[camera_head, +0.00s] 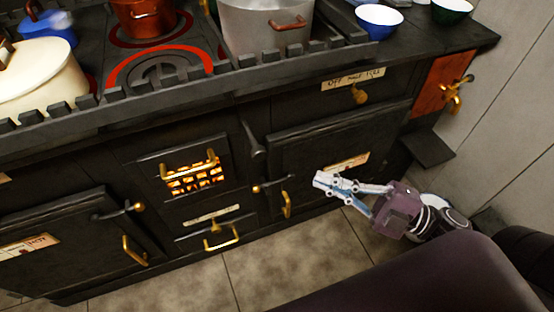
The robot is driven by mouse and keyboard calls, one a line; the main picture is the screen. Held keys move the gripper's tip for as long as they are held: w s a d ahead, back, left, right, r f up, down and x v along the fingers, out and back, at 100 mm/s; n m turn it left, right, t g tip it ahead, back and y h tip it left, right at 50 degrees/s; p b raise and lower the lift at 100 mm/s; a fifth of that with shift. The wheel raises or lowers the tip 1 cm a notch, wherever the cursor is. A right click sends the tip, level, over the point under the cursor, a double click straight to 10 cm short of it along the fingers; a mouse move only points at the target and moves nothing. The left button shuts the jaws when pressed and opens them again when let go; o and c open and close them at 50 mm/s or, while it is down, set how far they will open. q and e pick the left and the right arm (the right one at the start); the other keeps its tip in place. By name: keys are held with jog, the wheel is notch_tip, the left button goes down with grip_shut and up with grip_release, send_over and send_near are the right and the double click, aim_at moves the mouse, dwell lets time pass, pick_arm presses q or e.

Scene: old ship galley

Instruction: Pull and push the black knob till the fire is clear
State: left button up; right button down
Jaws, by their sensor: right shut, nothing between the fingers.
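A black knob (253,141) on a lever sticks out from the front of the dark stove, between the fire door and the right oven door. Orange fire (195,178) glows behind the grate of the small fire door. My right gripper (323,181) is shut and empty. It shows in front of the right oven door, to the right of and lower than the knob, and apart from it. Whether it touches the oven door I cannot tell. My left gripper is not in view.
The right oven door (345,135) has a brass handle (287,204). A drawer with a brass handle (221,237) lies below the fire. A large grey pot (262,28), a copper pot (143,17) and a cream pot (40,80) stand on the stove top. Tiled floor (290,255) lies in front.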

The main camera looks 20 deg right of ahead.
notch_tip(320, 180, down, 2)
jog(key=d+n+g+h, duration=0.1)
jog(key=d+n+g, duration=0.1)
jog(key=n, duration=0.4)
send_near(260, 157)
jog(key=s+a, duration=0.2)
jog(key=a, duration=0.1)
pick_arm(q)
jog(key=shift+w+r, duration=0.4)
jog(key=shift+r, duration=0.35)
pick_arm(e)
jog(key=shift+w+a+r, duration=0.1)
jog(key=shift+w+a, duration=0.15)
jog(key=shift+w, duration=0.65)
jog(key=shift+w+a+f, duration=0.1)
jog(key=shift+w+a, duration=0.2)
jog(key=shift+w, duration=0.6)
jog(key=shift+w+a+r, duration=0.1)
jog(key=shift+w+a, duration=0.15)
jog(key=shift+w, duration=0.65)
